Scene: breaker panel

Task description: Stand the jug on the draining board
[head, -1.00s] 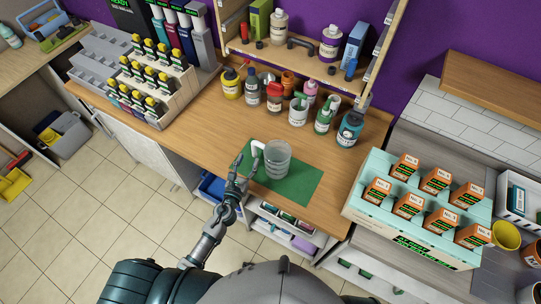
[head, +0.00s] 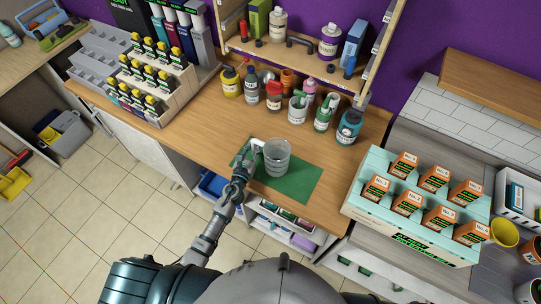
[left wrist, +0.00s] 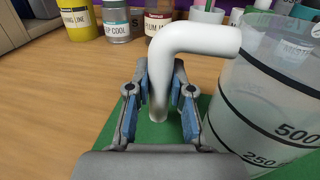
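The jug (head: 277,160) is a clear cylinder with dark volume marks and a white bent handle. It stands upright on a green mat (head: 300,187) on the wooden counter. In the left wrist view the jug (left wrist: 270,105) is at the right and its handle (left wrist: 200,38) reaches left and down. My left gripper (head: 247,160) is at the handle side of the jug. In the left wrist view my left gripper (left wrist: 162,85) has its fingers apart, one on each side of the handle's upright part. I cannot make out a draining board for certain. My right gripper is out of view.
Several bottles and pots (head: 297,108) stand behind the jug, under a wooden shelf (head: 290,62). A stepped rack (head: 157,100) is at the left. A pale box of orange cartons (head: 360,208) is at the right. The counter left of the mat is clear.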

